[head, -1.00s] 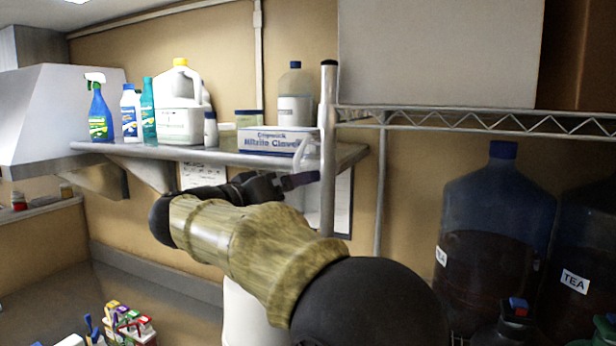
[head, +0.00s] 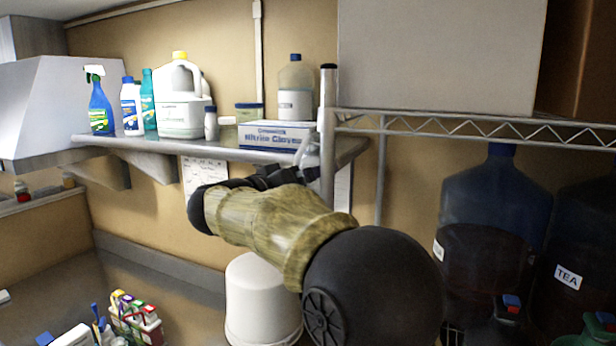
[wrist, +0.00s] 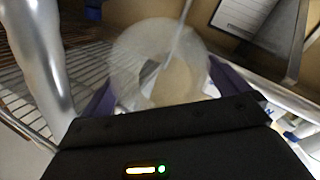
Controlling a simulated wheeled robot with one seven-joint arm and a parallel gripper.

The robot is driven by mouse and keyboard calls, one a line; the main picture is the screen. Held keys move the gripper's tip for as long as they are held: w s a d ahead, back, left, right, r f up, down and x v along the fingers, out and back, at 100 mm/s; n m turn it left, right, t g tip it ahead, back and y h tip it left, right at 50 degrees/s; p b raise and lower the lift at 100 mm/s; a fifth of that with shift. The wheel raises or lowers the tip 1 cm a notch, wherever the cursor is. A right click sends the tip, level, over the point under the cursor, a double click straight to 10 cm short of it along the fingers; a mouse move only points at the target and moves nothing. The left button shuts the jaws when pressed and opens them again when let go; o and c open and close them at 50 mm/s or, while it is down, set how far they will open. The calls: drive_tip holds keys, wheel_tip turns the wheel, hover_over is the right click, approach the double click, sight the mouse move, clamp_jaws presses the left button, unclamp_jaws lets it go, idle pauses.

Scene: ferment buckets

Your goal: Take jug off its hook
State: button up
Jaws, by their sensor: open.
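The jug is a pale, translucent vessel (head: 309,150) hanging beside the upright metal post of the rack. In the head view only its upper part shows; my gripper and arm hide the rest. In the wrist view the jug (wrist: 130,62) appears as a blurred, whitish round shape straight ahead, between my two purple fingers. My gripper (wrist: 168,92) is open, with the fingers spread on either side of the jug. I cannot tell whether they touch it. The hook itself is not clear in either view. My gripper also shows dark in the head view (head: 290,174).
A wall shelf (head: 180,147) with bottles and a glove box (head: 275,136) is left of the post (head: 327,140). The wire rack (head: 470,128) holds a large box above; dark TEA containers (head: 490,220) stand below it. A white bucket (head: 262,295) stands beneath my arm.

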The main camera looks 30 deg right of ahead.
drive_tip(key=shift+c, duration=0.2)
drive_tip(key=shift+w, duration=0.1)
drive_tip(key=c, duration=1)
drive_tip(key=shift+r, duration=0.1)
drive_tip(key=shift+r+b, duration=0.4)
drive_tip(key=shift+b, duration=0.15)
drive_tip(key=w+a+b, duration=0.2)
drive_tip(key=w+a, duration=0.2)
drive_tip(key=a, duration=0.1)
drive_tip(key=b+v, duration=0.1)
drive_tip(key=v, duration=0.3)
drive_tip(key=f+b+v, duration=0.1)
drive_tip(key=b+v, duration=0.1)
drive_tip(key=v, duration=0.3)
drive_tip(key=f+b+v, duration=0.1)
drive_tip(key=v, duration=0.4)
drive_tip(key=shift+s+a+b, duration=0.15)
drive_tip(key=shift+s+b, duration=0.05)
drive_tip(key=shift+b, duration=0.15)
